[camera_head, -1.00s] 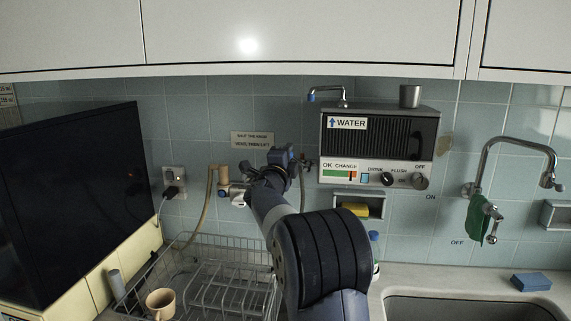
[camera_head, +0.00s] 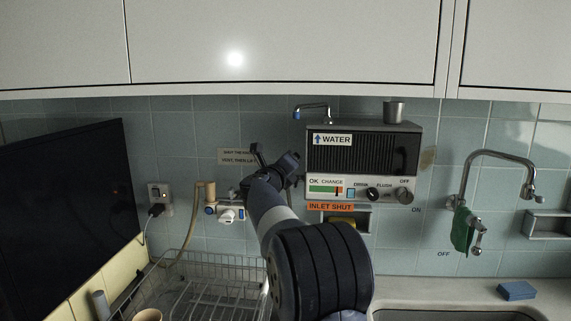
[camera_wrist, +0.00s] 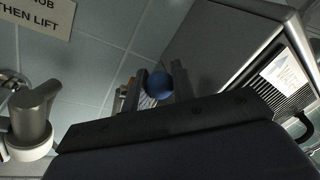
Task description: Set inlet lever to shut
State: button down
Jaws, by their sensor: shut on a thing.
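The inlet lever's blue ball knob (camera_wrist: 158,84) shows in the wrist view between the two dark fingers of my gripper (camera_wrist: 161,92), which is shut on it. In the head view my gripper (camera_head: 258,157) is at the wall, left of the water unit (camera_head: 414,150); my arm hides most of the lever there. An orange "INLET SHUT" label (camera_head: 331,207) shows under the unit's front panel.
A wall sign (camera_head: 236,153) is left of my gripper. A white-and-metal valve fitting (camera_head: 229,213) with a hose sits below it. A wire dish rack (camera_head: 205,285) stands below, a dark screen (camera_head: 60,210) at left, a faucet (camera_head: 490,165) at right.

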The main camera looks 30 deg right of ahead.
jog(key=shift+s+d+m, duration=0.15)
jog(key=shift+d+m, duration=0.1)
jog(key=shift+m, duration=0.05)
dwell(0.4)
jog(key=c, duration=1.2)
grip_release()
jog(key=shift+o, duration=0.2)
jog(key=b+v, duration=0.2)
jog(key=v, duration=0.8)
jog(key=shift+s+a, duration=0.2)
jog(key=shift+a, duration=0.15)
